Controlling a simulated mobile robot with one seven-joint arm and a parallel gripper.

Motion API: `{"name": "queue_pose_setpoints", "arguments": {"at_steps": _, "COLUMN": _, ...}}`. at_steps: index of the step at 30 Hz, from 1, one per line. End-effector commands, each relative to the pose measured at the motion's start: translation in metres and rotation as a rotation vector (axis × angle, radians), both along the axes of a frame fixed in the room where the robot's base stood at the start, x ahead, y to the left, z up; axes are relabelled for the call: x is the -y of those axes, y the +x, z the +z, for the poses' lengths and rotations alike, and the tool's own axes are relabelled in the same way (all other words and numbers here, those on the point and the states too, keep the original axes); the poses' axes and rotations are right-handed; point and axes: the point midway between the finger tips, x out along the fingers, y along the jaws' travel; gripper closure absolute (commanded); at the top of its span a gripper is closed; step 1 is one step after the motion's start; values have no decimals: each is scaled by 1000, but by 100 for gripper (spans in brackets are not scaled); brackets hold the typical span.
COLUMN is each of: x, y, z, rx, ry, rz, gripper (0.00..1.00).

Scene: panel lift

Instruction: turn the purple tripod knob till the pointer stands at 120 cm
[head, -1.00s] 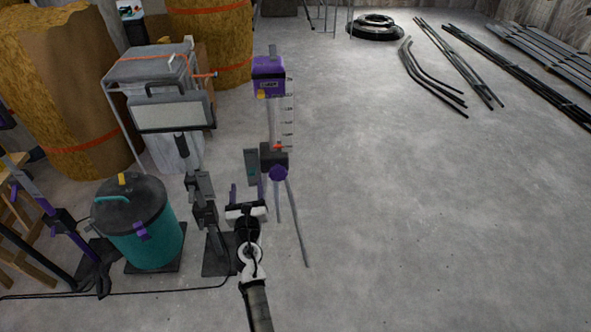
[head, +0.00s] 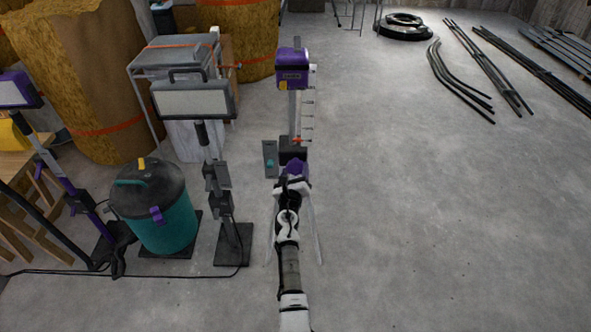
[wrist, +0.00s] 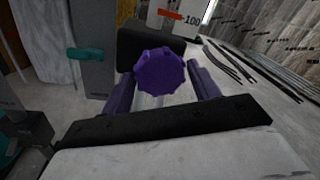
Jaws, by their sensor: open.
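The purple tripod knob (wrist: 160,72) is a lobed disc on the dark block of the tripod, near the middle of the wrist view. It also shows in the head view (head: 294,168). My gripper (wrist: 163,85) is open, with one purple finger on each side of the knob; I cannot tell whether they touch it. The red pointer (wrist: 171,15) stands just beside the 100 mark on the white scale (wrist: 189,10). In the head view the scale (head: 307,105) hangs below the purple laser unit (head: 292,68), and the pointer (head: 299,140) is near its lower end.
A grey plate with a teal lever (wrist: 84,54) stands close left of the knob. A work lamp (head: 194,100) on a stand and a teal vacuum (head: 155,210) are to the left. The floor (head: 430,200) to the right is clear.

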Motion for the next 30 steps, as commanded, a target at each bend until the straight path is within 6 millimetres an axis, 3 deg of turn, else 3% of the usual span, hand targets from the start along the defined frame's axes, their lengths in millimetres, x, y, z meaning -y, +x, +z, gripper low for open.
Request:
{"name": "queue_pose_setpoints", "arguments": {"at_steps": 6, "x": 2, "y": 20, "z": -1, "rx": 0, "ry": 0, "rz": 1, "gripper": 39}}
{"name": "queue_pose_setpoints", "arguments": {"at_steps": 17, "x": 2, "y": 24, "z": 0, "rx": 1, "ry": 1, "rz": 1, "gripper": 39}}
{"name": "queue_pose_setpoints", "arguments": {"at_steps": 24, "x": 2, "y": 24, "z": 0, "rx": 0, "ry": 1, "rz": 0, "gripper": 69}}
{"name": "queue_pose_setpoints", "arguments": {"at_steps": 30, "x": 3, "y": 24, "z": 0, "rx": 0, "ry": 14, "rz": 0, "gripper": 69}}
